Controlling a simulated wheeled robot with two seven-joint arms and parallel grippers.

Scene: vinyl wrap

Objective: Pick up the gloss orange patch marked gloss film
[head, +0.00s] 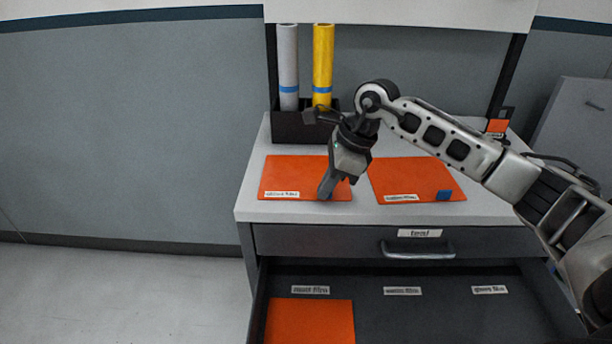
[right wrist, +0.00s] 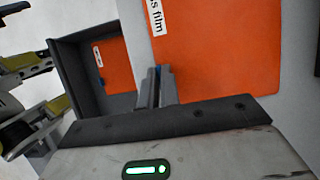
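The gloss orange patch (head: 290,170) lies flat on the left of the cabinet top, with a white label on its front edge. The label's end, "s film", shows on the patch (right wrist: 215,50) in the right wrist view. My right gripper (head: 325,190) points down at the patch's front right corner. In the right wrist view its two fingers (right wrist: 157,85) are close together with a sliver of blue between their tips, seemingly a tab at the patch's corner. The fingers hide most of that tab.
A second orange patch (head: 420,178) with a blue tab (head: 444,195) lies to the right. Below, an open drawer (head: 430,315) has several labels and an orange patch (head: 310,320) at its left. A dark holder (head: 300,125) with grey and yellow rolls stands behind.

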